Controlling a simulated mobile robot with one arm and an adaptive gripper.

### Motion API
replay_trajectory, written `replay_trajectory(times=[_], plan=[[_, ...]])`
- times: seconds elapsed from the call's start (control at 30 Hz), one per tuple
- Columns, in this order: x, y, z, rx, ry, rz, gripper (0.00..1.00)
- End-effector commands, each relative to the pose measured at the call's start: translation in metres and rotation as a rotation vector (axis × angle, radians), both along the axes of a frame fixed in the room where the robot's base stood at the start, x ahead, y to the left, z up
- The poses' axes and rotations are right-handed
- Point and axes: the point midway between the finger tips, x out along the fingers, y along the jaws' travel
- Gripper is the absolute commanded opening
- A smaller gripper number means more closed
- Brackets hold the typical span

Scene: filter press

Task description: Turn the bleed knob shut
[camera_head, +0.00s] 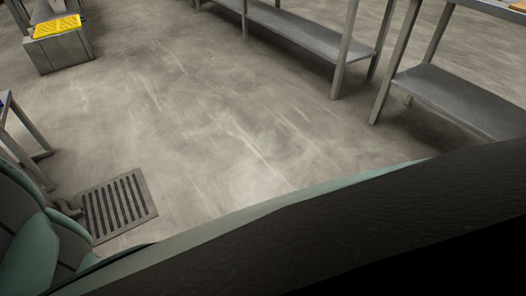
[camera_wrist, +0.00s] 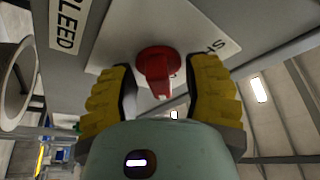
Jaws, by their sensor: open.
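The red bleed knob (camera_wrist: 158,66) shows in the wrist view, mounted on a pale plate (camera_wrist: 120,35). It has a round base and a bar that points down in the picture, slightly right. My gripper (camera_wrist: 160,88) is open, with one yellow ribbed finger on each side of the knob and a gap to each. I cannot tell how far the fingertips are from the plate. A label reading BLEED (camera_wrist: 68,24) is at the upper left. A second label (camera_wrist: 215,42), partly hidden by the right finger, begins with "SH". The head view does not show the knob or my gripper.
In the head view, a floor drain grate (camera_head: 117,205) lies at the lower left. Metal benches with low shelves (camera_head: 462,100) stand at the upper right. A yellow-topped box (camera_head: 57,52) is at the upper left. The middle floor is clear. A round pipe opening (camera_wrist: 17,85) is left in the wrist view.

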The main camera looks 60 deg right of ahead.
Motion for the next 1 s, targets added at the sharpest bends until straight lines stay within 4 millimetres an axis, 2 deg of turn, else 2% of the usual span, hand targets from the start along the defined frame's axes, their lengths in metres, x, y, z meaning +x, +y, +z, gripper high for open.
replay_trajectory(times=[0.3,0.8,1.0], plan=[[0.0006,0.0012,0.0002,-0.001,0.002,0.0,0.5],[0.0009,0.0011,0.0002,0.0,0.001,0.0,0.0],[0.0012,0.0011,0.0,-0.002,0.001,-0.001,0.0]])
